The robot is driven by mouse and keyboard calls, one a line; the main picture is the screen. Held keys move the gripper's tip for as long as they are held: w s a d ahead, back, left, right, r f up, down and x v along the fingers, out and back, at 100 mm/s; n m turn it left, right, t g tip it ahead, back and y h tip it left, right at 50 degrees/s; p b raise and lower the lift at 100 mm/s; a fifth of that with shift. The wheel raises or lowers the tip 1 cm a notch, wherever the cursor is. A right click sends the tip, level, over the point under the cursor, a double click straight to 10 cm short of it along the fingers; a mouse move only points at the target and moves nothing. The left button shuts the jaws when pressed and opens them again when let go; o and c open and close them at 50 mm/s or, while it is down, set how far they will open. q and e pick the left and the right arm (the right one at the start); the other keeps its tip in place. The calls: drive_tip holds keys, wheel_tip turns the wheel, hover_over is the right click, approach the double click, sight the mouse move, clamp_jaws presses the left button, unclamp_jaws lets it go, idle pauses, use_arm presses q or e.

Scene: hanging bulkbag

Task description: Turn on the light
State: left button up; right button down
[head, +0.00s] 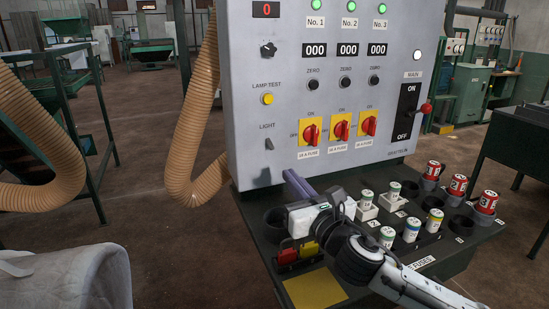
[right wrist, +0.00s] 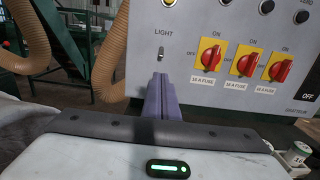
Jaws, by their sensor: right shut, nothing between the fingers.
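The grey control panel (head: 340,95) stands upright in the middle of the head view. Its LIGHT switch (head: 268,143) is a small grey toggle at the lower left, below the yellow lamp test button (head: 267,99). The switch also shows in the right wrist view (right wrist: 161,54), just above my fingertips in the picture. My right gripper (head: 289,174) has its purple fingers shut together and empty, pointing at the panel's lower left. In the right wrist view the closed fingertips (right wrist: 160,78) appear below the switch, apart from it. My left gripper is not in view.
Several white and red fuses (head: 431,171) stand on the dark shelf below the panel. Red fuse switches (head: 340,129) sit right of the light switch, and the MAIN lever (head: 426,108) is farther right. A beige hose (head: 200,120) hangs left of the panel.

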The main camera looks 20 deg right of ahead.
approach(267, 149)
drive_tip(key=w, duration=0.4)
drive_tip(key=shift+w+r, duration=0.1)
drive_tip(key=shift+w, duration=0.15)
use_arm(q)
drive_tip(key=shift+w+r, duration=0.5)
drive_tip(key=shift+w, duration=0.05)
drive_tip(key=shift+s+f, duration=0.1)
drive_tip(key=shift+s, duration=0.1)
use_arm(e)
drive_tip(key=shift+w, duration=0.1)
